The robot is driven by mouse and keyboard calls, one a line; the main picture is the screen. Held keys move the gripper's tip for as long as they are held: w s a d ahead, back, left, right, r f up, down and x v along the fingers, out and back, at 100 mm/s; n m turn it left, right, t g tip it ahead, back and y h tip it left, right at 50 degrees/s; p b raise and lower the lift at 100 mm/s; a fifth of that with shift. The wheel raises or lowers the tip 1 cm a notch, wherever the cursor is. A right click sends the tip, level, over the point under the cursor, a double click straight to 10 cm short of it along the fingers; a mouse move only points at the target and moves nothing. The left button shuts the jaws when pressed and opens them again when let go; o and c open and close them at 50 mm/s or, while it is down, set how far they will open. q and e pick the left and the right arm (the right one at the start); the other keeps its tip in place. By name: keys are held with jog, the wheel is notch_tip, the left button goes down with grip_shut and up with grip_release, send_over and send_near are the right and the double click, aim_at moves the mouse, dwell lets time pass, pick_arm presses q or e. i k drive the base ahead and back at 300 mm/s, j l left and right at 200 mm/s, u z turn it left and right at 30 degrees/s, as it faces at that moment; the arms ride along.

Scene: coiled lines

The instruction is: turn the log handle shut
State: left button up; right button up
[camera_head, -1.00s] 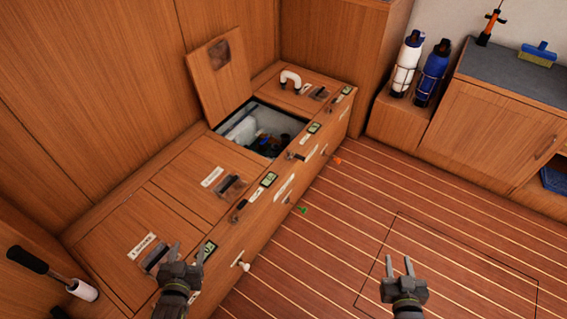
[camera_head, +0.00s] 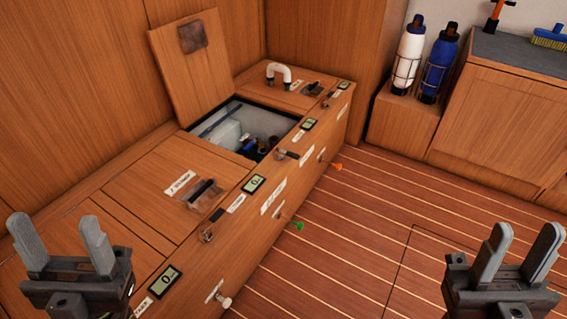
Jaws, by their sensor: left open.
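A wooden bench (camera_head: 110,210) runs along the left wall, with small handles on its front. An orange handle (camera_head: 337,166), a green handle (camera_head: 298,226) and a pale knob (camera_head: 225,302) stick out there. The labels are too small to read, so I cannot tell which is the log handle. An open compartment (camera_head: 243,120) holds blue and dark fittings, partly hidden. My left gripper (camera_head: 63,240) is open and empty, above the bench's near end. My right gripper (camera_head: 517,252) is open and empty, over the floor at lower right. Both are apart from the handles.
A wooden lid (camera_head: 192,60) stands raised behind the compartment. A white pipe (camera_head: 292,70) sits on the bench's far end. White (camera_head: 408,58) and blue (camera_head: 440,62) bottles stand in racks beside a cabinet (camera_head: 500,115). The striped floor (camera_head: 370,230) before the bench is clear.

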aim_at(293, 155)
jog(key=i+l+u, duration=0.6)
jog(key=i+u, duration=0.15)
jog(key=i, duration=0.05)
